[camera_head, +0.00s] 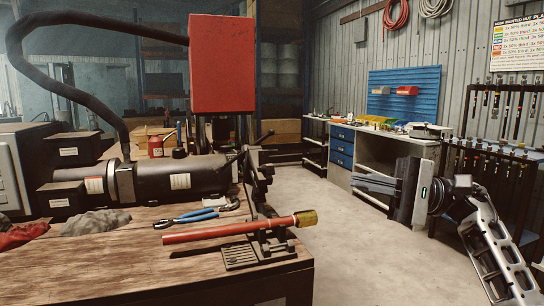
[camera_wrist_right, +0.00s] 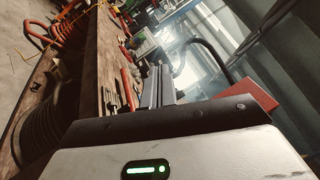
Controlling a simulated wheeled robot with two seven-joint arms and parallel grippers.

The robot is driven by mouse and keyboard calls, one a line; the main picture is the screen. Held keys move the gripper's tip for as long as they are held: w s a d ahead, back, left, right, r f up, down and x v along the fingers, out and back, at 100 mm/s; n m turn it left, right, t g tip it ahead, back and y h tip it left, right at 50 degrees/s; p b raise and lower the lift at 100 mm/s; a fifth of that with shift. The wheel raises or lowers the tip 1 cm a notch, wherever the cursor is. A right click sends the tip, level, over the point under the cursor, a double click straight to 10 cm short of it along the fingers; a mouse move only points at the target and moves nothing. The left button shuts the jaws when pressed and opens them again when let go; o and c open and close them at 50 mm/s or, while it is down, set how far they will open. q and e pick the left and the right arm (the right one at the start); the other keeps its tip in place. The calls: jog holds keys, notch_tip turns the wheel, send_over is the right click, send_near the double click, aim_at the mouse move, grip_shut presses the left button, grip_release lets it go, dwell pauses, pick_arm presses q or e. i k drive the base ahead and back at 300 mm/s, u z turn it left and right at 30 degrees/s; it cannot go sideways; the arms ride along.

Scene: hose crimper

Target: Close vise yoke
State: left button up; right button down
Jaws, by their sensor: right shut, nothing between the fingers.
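A dark metal vise stands at the right edge of the wooden bench. Its upright part (camera_head: 260,182), which looks like the yoke, rises behind a red hose or bar (camera_head: 225,232) with a yellowish end. The bar lies across the vise's lower part (camera_head: 272,246); whether the yoke is latched cannot be told. My right gripper (camera_head: 356,184) is in the air to the right of the vise, clear of it, with its fingers pointing left. The fingers are together and empty; they also show in the right wrist view (camera_wrist_right: 160,82). My left gripper is out of view.
Blue-handled pliers (camera_head: 200,214) and a grey cloth (camera_head: 96,222) lie on the bench (camera_head: 110,268). A black cylinder (camera_head: 185,177) and a red box (camera_head: 222,64) stand behind. The floor (camera_head: 345,235) right of the bench is clear. A blue-drawer workbench (camera_head: 342,148) stands farther back.

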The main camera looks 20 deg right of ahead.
aim_at(250, 159)
jog(key=i, duration=0.9)
